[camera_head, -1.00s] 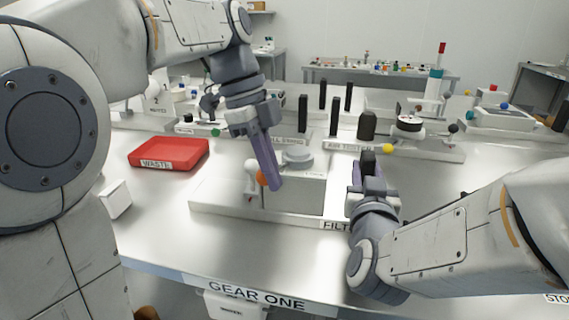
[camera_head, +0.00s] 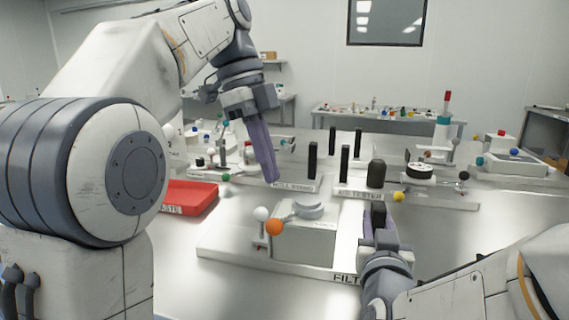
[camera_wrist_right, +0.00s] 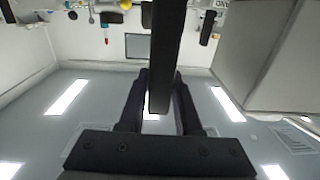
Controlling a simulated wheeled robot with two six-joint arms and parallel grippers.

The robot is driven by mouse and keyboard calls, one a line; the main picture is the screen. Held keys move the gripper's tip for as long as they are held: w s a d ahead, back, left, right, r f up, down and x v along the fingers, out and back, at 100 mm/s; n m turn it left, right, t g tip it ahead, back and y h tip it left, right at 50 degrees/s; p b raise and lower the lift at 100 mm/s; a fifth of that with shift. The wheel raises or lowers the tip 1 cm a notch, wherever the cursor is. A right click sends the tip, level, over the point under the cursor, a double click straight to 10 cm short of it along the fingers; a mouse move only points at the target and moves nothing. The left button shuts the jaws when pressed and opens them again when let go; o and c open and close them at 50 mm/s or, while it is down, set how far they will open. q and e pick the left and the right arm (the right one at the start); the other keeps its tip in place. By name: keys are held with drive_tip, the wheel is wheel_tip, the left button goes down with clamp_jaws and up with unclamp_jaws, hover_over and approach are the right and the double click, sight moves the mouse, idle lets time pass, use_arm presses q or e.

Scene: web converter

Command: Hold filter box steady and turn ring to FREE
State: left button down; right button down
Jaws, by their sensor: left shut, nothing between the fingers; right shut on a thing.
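The filter box (camera_head: 304,243) is a grey block on a white base plate (camera_head: 225,250). The ring (camera_head: 309,207) is a light grey disc on its top, with an arm to an orange ball (camera_head: 274,227) at the front left. A white ball (camera_head: 261,214) on a short post stands beside that ball. My left gripper (camera_head: 274,180) is shut and empty, pointing down above the orange ball and apart from it. My right gripper (camera_head: 380,228) is shut on a black upright handle (camera_head: 379,211) right of the box. The handle (camera_wrist_right: 166,60) shows between its fingers in the right wrist view.
A red waste tray (camera_head: 192,197) lies to the left. Behind the box are black posts (camera_head: 344,164) on a tester and a second fixture (camera_head: 285,184). A yellow ball (camera_head: 398,197) sits close behind my right gripper. Bare table lies at far right.

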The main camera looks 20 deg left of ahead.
drive_tip(key=shift+d+f+p, duration=0.1)
drive_tip(key=shift+f+p, duration=0.15)
drive_tip(key=shift+p, duration=0.05)
idle(0.7)
drive_tip(key=c, duration=0.5)
unclamp_jaws()
drive_tip(key=shift+r, duration=0.2)
wheel_tip(320, 180, up, 10)
